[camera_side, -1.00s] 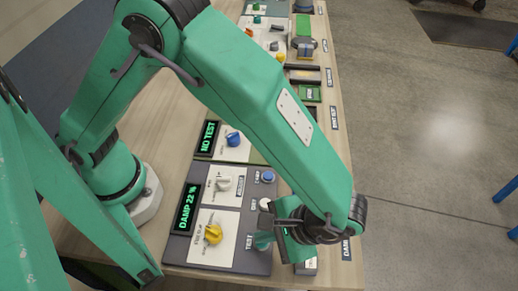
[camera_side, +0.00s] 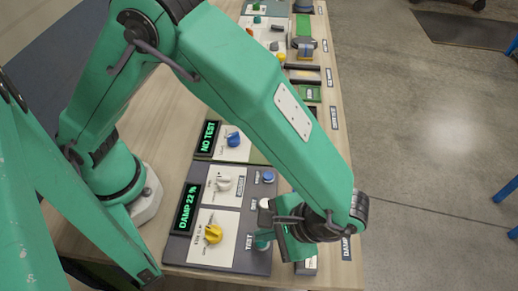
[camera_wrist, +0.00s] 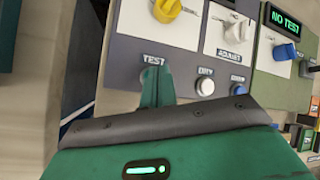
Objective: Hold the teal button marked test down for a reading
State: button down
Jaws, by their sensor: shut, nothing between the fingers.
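The test station is a dark grey panel (camera_side: 233,255) with a lit display (camera_side: 186,208) reading "DAMP 22 %". My gripper (camera_wrist: 157,88) is shut and empty, its teal fingers pointing at the spot just below the TEST label (camera_wrist: 153,59). The teal test button is mostly hidden behind the fingertips in the wrist view. In the side view the fingertips and button merge in teal beside the TEST label (camera_side: 249,240). The tips are at the button and appear to touch it; how far it is pressed I cannot tell.
The same panel has a white button (camera_wrist: 205,87), a blue button (camera_wrist: 238,82), a yellow knob (camera_side: 213,234) and a white knob (camera_side: 224,183). A neighbouring green panel has a blue knob (camera_side: 234,139) and a display (camera_side: 208,136) reading "NO TEST". More stations line the bench behind.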

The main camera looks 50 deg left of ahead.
jog(key=shift+r, duration=0.4)
jog(key=shift+r, duration=0.1)
jog(key=shift+r, duration=2.45)
jog(key=w+a+r+n+t+h, duration=0.25)
jog(key=w+a+r+h, duration=0.4)
jog(key=a+r, duration=0.6)
jog(key=s+a+r+t, duration=0.1)
jog(key=a+t, duration=0.2)
jog(key=a, duration=0.5)
jog(key=s+a+r+n+t, duration=0.1)
jog(key=a+t, duration=0.3)
jog(key=a, duration=0.4)
jog(key=shift+s+a+r, duration=0.25)
jog(key=shift+s+r, duration=0.05)
jog(key=shift+r, duration=0.35)
